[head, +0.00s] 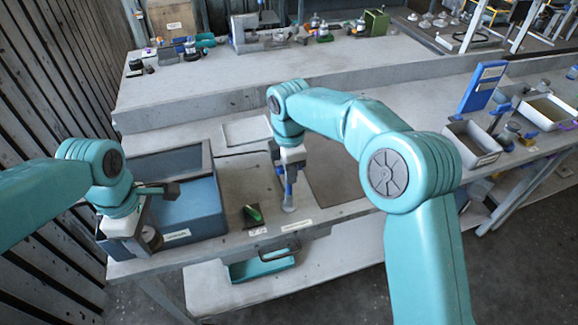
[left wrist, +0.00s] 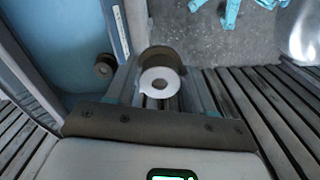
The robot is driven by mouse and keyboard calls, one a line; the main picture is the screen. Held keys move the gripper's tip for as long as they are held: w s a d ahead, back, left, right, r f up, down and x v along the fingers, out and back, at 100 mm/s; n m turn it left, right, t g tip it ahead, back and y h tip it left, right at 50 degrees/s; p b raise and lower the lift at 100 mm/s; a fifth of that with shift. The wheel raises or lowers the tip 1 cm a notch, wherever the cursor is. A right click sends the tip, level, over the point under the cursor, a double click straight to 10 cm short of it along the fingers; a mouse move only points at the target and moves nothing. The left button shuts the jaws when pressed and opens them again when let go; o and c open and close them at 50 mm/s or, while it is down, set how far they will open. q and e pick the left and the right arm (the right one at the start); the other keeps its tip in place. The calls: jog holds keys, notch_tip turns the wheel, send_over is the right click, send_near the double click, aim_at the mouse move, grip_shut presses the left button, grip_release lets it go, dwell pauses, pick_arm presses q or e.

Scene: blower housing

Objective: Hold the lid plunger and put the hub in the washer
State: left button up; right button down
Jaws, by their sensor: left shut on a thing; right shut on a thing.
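The washer, as I take it, is the blue box (head: 192,212) at the front left of the bench, with a grey raised panel behind it. My left gripper (head: 148,238) is at its front left corner. In the left wrist view my left gripper (left wrist: 158,92) is shut on a round brown knob with a pale disc face (left wrist: 160,80), likely the lid plunger. A second dark knob (left wrist: 104,65) sits on the blue wall. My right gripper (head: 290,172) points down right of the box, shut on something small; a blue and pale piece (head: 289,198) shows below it. I cannot tell whether this is the hub.
A dark object with a green top (head: 252,214) stands between box and right gripper. A shallow pale tray (head: 247,130) lies behind. A slatted wall (head: 45,110) is close at left.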

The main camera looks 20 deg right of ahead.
aim_at(153, 181)
jog(key=shift+f, duration=2)
pick_arm(q)
jog(key=shift+s+m, duration=0.15)
jog(key=shift+m, duration=0.95)
jog(key=w+d+m, duration=0.1)
jog(key=w+m, duration=0.2)
jog(key=m, duration=0.2)
jog(key=w+r+m, duration=0.1)
jog(key=w+m, duration=0.3)
jog(key=m, duration=0.1)
jog(key=w+d+r+m, duration=0.1)
jog(key=w+m, duration=0.3)
jog(key=m, duration=0.1)
jog(key=shift+d, duration=0.35)
jog(key=shift+m, duration=0.4)
jog(key=d+f, duration=0.1)
jog(key=f, duration=0.4)
jog(key=w+d+f, duration=0.1)
jog(key=f, duration=0.3)
jog(key=d+f, duration=0.1)
jog(key=f, duration=0.4)
jog(key=shift+w+f, duration=0.35)
jog(key=shift+w, duration=0.05)
jog(key=shift+f, duration=0.15)
